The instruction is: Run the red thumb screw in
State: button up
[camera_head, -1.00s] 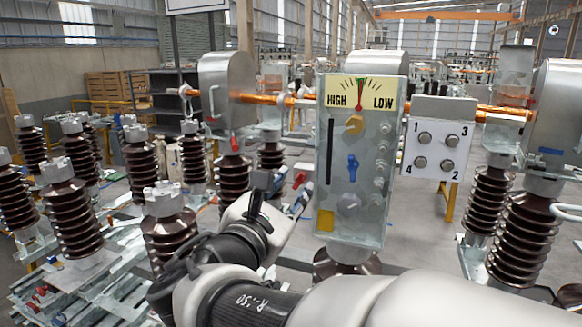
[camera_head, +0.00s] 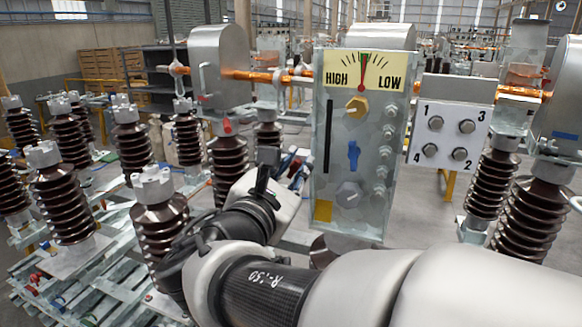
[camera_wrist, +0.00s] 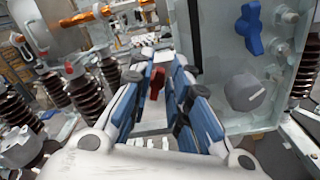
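The red thumb screw (camera_wrist: 157,82) shows in the wrist view as a small red winged piece between my gripper's fingers. My gripper (camera_wrist: 164,88) has blue fingers with dark pads, spread apart on either side of it. Gaps show between the red piece and the pads, so the gripper looks open around it. In the head view my gripper (camera_head: 292,172) is just left of the grey panel box (camera_head: 338,215), with a speck of red among its fingers. What the screw is seated in is hidden.
In the wrist view the box stands close to the right fingers. Brown insulators (camera_head: 160,222) stand at left. A numbered plate (camera_head: 447,140) is at right.

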grip_shut()
jog(key=shift+f+m+b, duration=0.1)
jog(key=shift+m+b, duration=0.2)
jog(key=shift+b, duration=0.3)
jog(key=m+b, duration=0.1)
jog(key=b, duration=0.2)
jog(key=shift+d+f+m, duration=0.15)
jog(key=shift+f+m, duration=0.1)
jog(key=shift+m, duration=0.15)
jog(key=shift+a+f+m+b, duration=0.15)
jog(key=shift+f+m+b, duration=0.25)
jog(key=shift+m+b, duration=3.05)
jog(key=shift+a+f+m+b, duration=0.1)
jog(key=shift+f+m+b, duration=0.85)
jog(key=shift+m, duration=4.55)
jog(key=shift+a+r+m+b, duration=0.15)
jog(key=shift+m+b, duration=2.8)
jog(key=shift+m, duration=1.5)
